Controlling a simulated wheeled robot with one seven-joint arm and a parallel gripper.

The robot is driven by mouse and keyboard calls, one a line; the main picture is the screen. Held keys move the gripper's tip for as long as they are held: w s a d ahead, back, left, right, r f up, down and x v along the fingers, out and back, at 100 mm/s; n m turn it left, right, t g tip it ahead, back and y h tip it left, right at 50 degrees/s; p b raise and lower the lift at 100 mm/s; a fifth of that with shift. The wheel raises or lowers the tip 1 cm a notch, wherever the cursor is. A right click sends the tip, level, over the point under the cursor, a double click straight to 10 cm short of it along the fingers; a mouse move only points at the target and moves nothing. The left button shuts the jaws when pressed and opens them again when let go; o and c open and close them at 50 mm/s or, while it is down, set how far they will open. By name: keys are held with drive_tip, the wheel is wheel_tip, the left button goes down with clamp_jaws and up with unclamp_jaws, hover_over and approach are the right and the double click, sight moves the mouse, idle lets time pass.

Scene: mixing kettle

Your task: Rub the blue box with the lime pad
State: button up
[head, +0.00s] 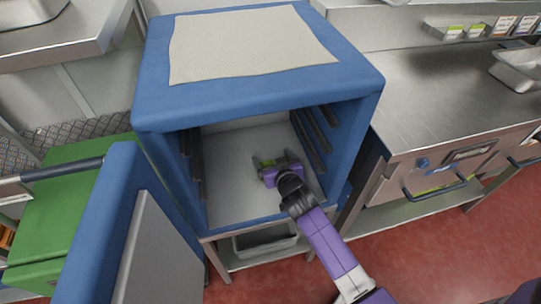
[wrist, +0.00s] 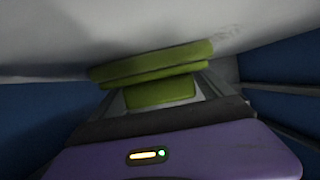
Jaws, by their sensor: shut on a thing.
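The blue box (head: 260,100) stands open at its front, with a pale interior and dark rails on both inner side walls. Its blue door (head: 120,215) is swung out to the left. My gripper (head: 266,162) is inside the box and shut on the lime pad (wrist: 150,66). In the wrist view the pad's flat face lies against or very close to a pale inner surface (wrist: 100,30). Faint dark marks show on that surface at the upper right.
A beige cloth (head: 250,45) lies on top of the box. A steel counter (head: 440,100) with drawers stands at the right. A green box (head: 65,200) is at the left behind the open door. A grey bin (head: 265,240) sits on the shelf below. Red floor is clear in front.

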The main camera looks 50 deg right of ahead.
sight(253, 173)
drive_tip(key=shift+s+a+f, duration=0.1)
drive_tip(key=shift+s+a, duration=0.35)
drive_tip(key=shift+s, duration=0.2)
drive_tip(key=shift+w+a+f+b, duration=0.15)
drive_tip(key=shift+w+a+b, duration=0.1)
drive_tip(key=shift+a+b, duration=0.2)
drive_tip(key=shift+w+a+b, duration=0.55)
drive_tip(key=shift+a+b, duration=0.15)
drive_tip(key=shift+a, duration=0.15)
drive_tip(key=shift+w+a+b, duration=0.55)
drive_tip(key=shift+a+b, duration=0.1)
drive_tip(key=shift+a, duration=0.15)
drive_tip(key=shift+w+a+r+b, duration=0.15)
drive_tip(key=shift+w+a+b, duration=0.65)
drive_tip(key=shift+a, duration=0.4)
drive_tip(key=shift+w+a+r+b, duration=0.1)
drive_tip(key=shift+w+a+b, duration=0.55)
drive_tip(key=shift+w+a, duration=0.4)
